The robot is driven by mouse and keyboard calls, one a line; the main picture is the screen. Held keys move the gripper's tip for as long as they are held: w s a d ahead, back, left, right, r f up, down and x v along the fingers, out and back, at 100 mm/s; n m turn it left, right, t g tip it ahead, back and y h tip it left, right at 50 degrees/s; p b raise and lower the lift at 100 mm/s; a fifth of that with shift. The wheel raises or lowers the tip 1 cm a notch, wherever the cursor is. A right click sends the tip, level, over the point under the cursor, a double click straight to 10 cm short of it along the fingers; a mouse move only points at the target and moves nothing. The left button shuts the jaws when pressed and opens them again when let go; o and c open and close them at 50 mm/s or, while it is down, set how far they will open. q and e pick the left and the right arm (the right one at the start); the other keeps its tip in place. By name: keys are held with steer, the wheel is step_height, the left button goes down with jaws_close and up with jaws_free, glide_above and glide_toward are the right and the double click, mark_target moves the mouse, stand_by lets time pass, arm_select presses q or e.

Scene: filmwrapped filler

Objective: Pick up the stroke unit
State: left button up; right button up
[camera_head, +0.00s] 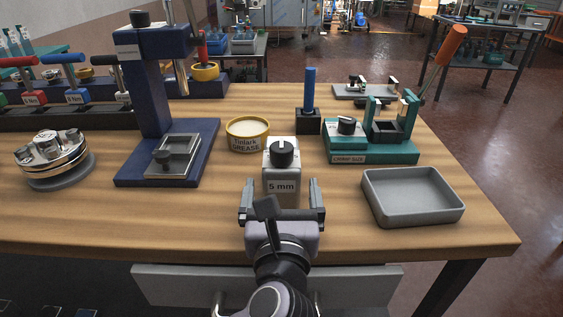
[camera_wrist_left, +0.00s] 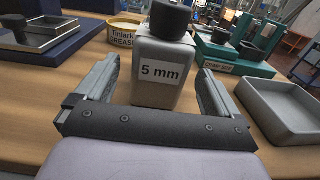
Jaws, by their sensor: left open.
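The stroke unit appears to be a small grey block (camera_head: 283,187) labelled "5 mm" with a black knob on top. It stands upright near the middle of the wooden table and also shows in the left wrist view (camera_wrist_left: 160,76). My left gripper (camera_head: 283,190) is open and empty, directly in front of the block. Its fingers point toward the block, one on each side in the picture, with a gap on both sides. In the left wrist view the block shows between the two fingers (camera_wrist_left: 160,85). My right gripper is not in view.
Behind the block stands a grease tin (camera_head: 247,134). To the left is a blue press (camera_head: 150,110); to the right are a green crimp fixture (camera_head: 375,151) and an empty grey tray (camera_head: 414,219). A blue-handled tool (camera_head: 309,90) stands behind. The table front is clear.

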arm_select(q)
steer(key=shift+w, duration=0.65)
steer(key=w, duration=0.3)
steer(key=shift+w, duration=1)
steer(key=shift+r, duration=0.1)
steer(key=c, duration=1.3)
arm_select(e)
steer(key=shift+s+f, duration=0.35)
arm_select(q)
steer(key=shift+r, duration=0.15)
step_height(320, 180, up, 20)
steer(key=p, duration=0.3)
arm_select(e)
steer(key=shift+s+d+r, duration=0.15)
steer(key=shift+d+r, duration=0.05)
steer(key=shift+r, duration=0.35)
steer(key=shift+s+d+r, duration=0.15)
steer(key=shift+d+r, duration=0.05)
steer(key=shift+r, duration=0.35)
